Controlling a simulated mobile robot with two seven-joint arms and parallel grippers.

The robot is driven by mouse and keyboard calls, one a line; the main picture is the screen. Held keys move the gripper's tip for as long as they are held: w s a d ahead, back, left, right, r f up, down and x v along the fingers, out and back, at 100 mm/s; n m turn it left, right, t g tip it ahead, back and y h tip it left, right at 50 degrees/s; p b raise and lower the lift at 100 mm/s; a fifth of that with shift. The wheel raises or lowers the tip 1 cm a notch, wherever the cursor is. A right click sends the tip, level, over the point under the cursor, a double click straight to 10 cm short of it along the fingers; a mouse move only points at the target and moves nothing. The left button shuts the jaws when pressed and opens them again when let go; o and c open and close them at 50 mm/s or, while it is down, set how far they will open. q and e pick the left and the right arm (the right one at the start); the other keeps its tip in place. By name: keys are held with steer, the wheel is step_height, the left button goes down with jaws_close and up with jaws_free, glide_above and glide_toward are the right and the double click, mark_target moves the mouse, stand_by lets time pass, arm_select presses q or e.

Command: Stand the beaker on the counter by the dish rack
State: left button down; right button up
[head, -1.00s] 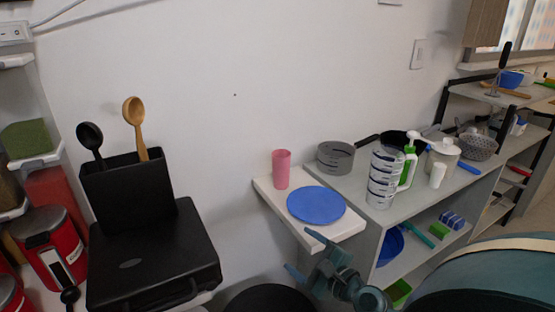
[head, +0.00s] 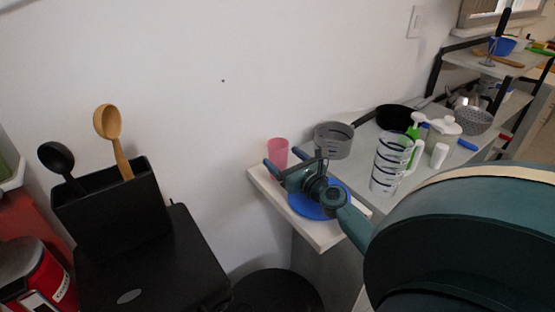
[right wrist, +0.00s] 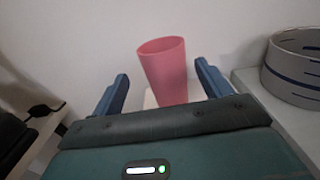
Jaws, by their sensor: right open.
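A plain pink cup (head: 277,150), the likely beaker, stands upright on the white shelf end (head: 326,240) against the wall. In the right wrist view the pink cup (right wrist: 165,70) shows ahead, between the two blue fingers. My right gripper (head: 281,156) is open, its fingers pointing at the cup from the front, over a blue plate (head: 305,206). I cannot tell whether the fingers touch the cup. My left gripper is not in view. I cannot make out a dish rack for certain.
A grey banded bowl (head: 333,140) stands just right of the cup. A clear striped jug (head: 387,165), a white pot (head: 443,133) and a colander (head: 473,121) stand farther right. A black box with spoons (head: 115,210) stands at the left.

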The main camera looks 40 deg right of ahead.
steer(key=shift+w+d+f+b, duration=0.1)
steer(key=shift+w+d+b, duration=0.15)
steer(key=shift+w, duration=0.75)
steer(key=shift+w+d+r+b, duration=0.1)
steer(key=shift+w+d+b, duration=0.1)
steer(key=shift+w, duration=0.8)
steer(key=shift+w+d+f+b, duration=0.15)
steer(key=shift+w+d, duration=0.1)
steer(key=shift+w, duration=0.75)
steer(key=c, duration=1.1)
steer(key=shift+c, duration=0.6)
steer(key=shift+r, duration=0.25)
